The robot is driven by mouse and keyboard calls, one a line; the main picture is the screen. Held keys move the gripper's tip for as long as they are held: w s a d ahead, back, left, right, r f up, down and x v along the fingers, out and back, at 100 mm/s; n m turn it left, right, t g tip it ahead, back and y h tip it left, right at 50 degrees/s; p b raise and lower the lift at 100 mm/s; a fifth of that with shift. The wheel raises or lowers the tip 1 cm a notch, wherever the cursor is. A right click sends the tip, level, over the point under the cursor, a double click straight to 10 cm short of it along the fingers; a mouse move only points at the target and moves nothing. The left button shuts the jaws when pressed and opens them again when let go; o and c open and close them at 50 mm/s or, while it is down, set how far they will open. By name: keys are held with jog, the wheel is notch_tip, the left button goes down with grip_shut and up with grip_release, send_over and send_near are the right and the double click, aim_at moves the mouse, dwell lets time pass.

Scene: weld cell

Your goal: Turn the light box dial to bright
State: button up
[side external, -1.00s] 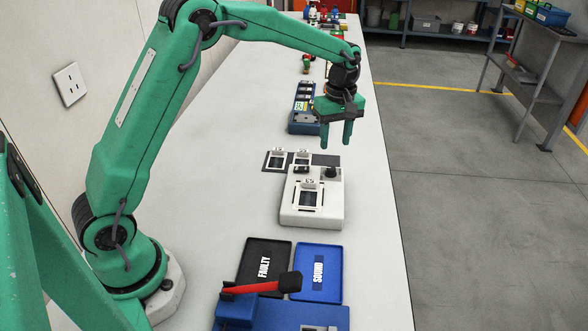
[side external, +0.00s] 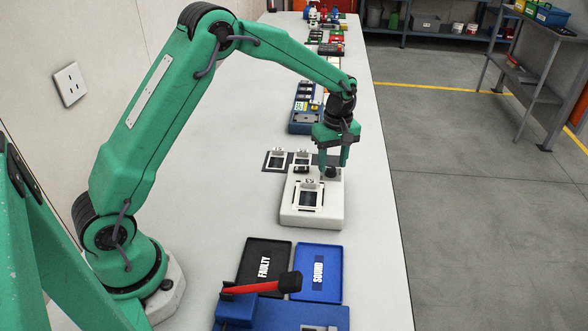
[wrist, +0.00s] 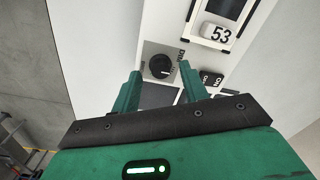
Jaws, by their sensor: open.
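The light box (side external: 297,215) is a white box on the bench, with a framed dark plate on its top. Its black dial (side external: 331,172) is at the box's far right corner. The dial also shows in the wrist view (wrist: 160,67), round, with a pale pointer mark, on a grey plate. My gripper (side external: 333,170) is open and points down over the dial. In the wrist view its fingers (wrist: 156,90) stand apart, with the dial just beyond the gap between their tips. I cannot tell whether either finger touches the dial.
A black FAULTY tray (side external: 250,278) and a blue SOUND tray (side external: 320,262) lie in front, near a blue fixture with a red-handled lever (side external: 265,287). A blue rack (side external: 303,126) stands farther back.

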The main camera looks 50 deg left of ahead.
jog(key=shift+f, duration=0.5)
grip_shut()
